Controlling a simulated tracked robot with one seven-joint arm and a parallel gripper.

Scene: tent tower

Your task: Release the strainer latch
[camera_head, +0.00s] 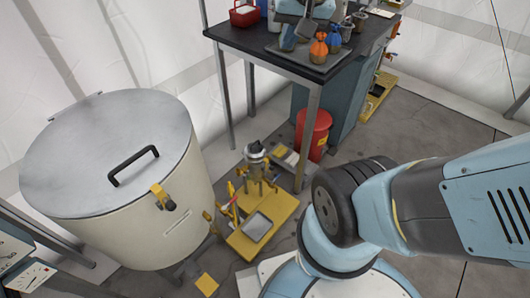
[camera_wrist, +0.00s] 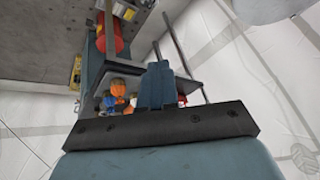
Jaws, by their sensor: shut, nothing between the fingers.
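A large cream drum (camera_head: 150,235) with a grey round lid (camera_head: 95,140) stands at the left in the head view. The lid is down and has a black bar handle (camera_head: 133,166). A yellow latch (camera_head: 162,196) sits at the drum's front rim, at the lid's edge; I cannot tell its exact setting. My gripper (camera_wrist: 158,70) shows in the wrist view with its dark blue-grey fingers together and nothing held. The latch cannot be made out in the wrist view.
A yellow stand (camera_head: 262,222) is on the floor right of the drum. White tent walls lie behind.

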